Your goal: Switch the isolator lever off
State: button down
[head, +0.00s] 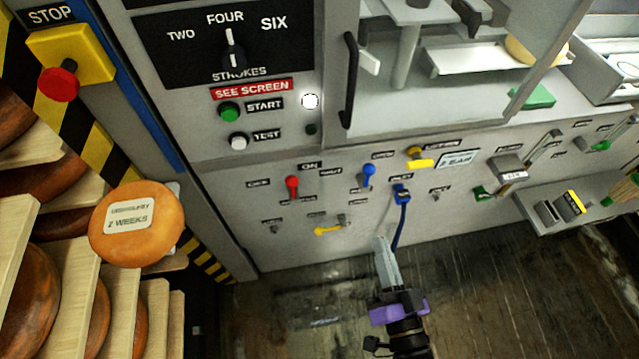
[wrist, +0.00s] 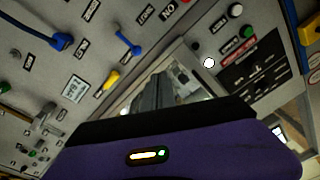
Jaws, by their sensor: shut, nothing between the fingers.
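A red-knobbed lever (head: 292,184) stands up from the grey panel, with a small label reading ON at its upper right; the other small labels around it are too blurred to read surely. I cannot tell for certain that it is the isolator. A blue-knobbed lever (head: 369,171) is to its right and also shows in the wrist view (wrist: 128,44). My gripper (head: 381,243) is shut and empty, in front of the panel, below and to the right of both levers and touching neither. Its fingers (wrist: 153,85) point toward the panel in the wrist view.
A blue plug with a cable (head: 402,198) hangs just above my gripper. Yellow levers (head: 328,230) and (head: 420,162) are nearby. A shelf rack with cheese wheels (head: 137,224) stands at the left. A grey shelf (head: 560,200) juts out at the right.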

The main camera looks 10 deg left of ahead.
aim_at(292, 187)
jog(key=w+a+f+m+g+y+p, duration=0.1)
jog(key=w+a+f+m+y, duration=0.2)
jog(key=w+a+f+m, duration=0.3)
jog(key=shift+w+a+m+g, duration=0.5)
jog(key=shift+a+m, duration=0.6)
jog(key=shift+m, duration=1.6)
jog(key=shift+w, duration=0.1)
jog(key=w+a+r+b, duration=0.1)
jog(key=w+a+b, duration=0.1)
jog(key=w+a, duration=0.5)
jog(key=shift+w+a+b, duration=0.3)
jog(key=shift+a+b, duration=0.05)
jog(key=shift+a, duration=0.5)
jog(key=shift+r+p, duration=0.2)
jog(key=shift+p, duration=0.1)
